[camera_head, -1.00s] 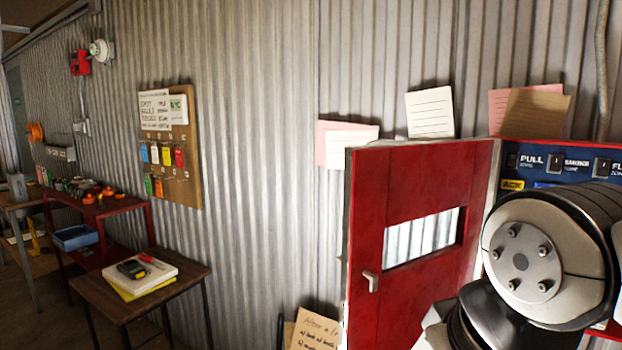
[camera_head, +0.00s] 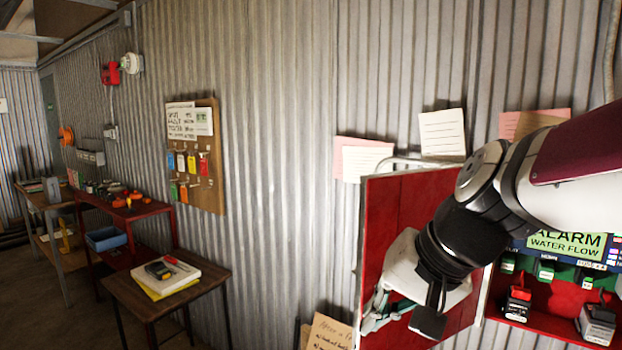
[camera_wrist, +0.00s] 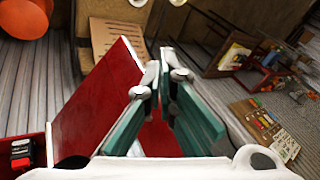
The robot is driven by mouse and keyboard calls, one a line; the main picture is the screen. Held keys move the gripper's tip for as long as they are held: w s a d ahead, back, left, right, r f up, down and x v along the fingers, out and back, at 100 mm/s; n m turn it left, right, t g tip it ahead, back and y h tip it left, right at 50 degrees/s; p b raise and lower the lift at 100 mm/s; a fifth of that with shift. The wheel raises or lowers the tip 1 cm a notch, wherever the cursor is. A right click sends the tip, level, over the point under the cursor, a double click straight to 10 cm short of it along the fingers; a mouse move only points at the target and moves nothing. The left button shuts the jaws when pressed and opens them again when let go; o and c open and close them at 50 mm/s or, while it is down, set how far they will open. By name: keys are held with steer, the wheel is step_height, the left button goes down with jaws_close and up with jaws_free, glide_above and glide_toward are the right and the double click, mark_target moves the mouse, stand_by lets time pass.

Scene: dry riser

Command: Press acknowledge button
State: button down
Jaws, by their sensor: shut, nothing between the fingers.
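The alarm panel stands at the right in the head view, with a lit green display (camera_head: 567,245) reading "ALARM WATER FLOW". The acknowledge button cannot be made out; my arm covers the panel's upper left part. The red cabinet door (camera_head: 385,205) stands open to the left of the panel, and it also shows in the wrist view (camera_wrist: 95,110). My gripper (camera_head: 370,318) is shut and empty, pointing down-left in front of the door, away from the panel. In the wrist view my teal-padded fingers (camera_wrist: 166,75) show beside the door's edge.
A red shelf (camera_head: 540,318) under the panel holds small devices. Paper notes (camera_head: 442,132) are on the corrugated wall. A tag board (camera_head: 207,190) hangs further left. A small wooden table (camera_head: 120,295) and a red bench (camera_head: 150,212) stand at left, with open floor before them.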

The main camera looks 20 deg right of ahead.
steer(key=w+d+r+m+t+p, duration=0.25)
steer(key=w+d+r+m, duration=0.25)
steer(key=d, duration=0.3)
steer(key=w+d+r+m+t+h, duration=0.1)
steer(key=d+m, duration=0.5)
steer(key=d, duration=0.8)
steer(key=w+d+m+t+h+p, duration=0.1)
steer(key=d+m, duration=0.5)
steer(key=d, duration=0.8)
steer(key=w+t+h, duration=0.1)
steer(key=t+h, duration=0.1)
steer(key=h, duration=0.1)
steer(key=shift+w+r, duration=0.15)
steer(key=shift+r, duration=0.25)
steer(key=shift+d+t, duration=0.1)
steer(key=shift+t, duration=0.15)
steer(key=w+d+p, duration=0.1)
steer(key=w+d, duration=0.4)
steer(key=d, duration=0.1)
steer(key=shift+w+d, duration=0.3)
steer(key=shift+w, duration=0.05)
steer(key=shift+d, duration=0.1)
steer(key=shift+w+d, duration=0.25)
steer(key=shift+w, duration=0.05)
